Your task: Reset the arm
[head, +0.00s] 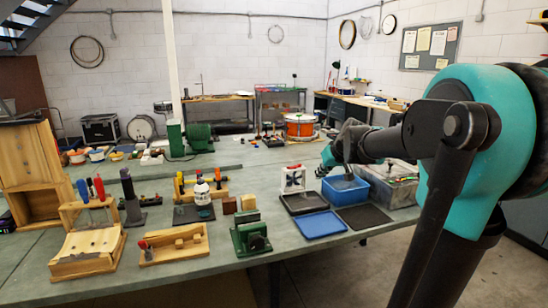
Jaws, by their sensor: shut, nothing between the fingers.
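My arm reaches in from the right side of the head view, with its forearm crossing above the bench. My gripper (347,174) is small and dark in this view, and points down above the blue bin (345,190). Its fingers are shut with nothing held between them. The fingertips partly overlap the bin in the picture, so their exact height over it is hard to tell.
Wooden racks and a wooden tray (173,245) stand at left. A grey bin (405,190) sits beside the blue bin.

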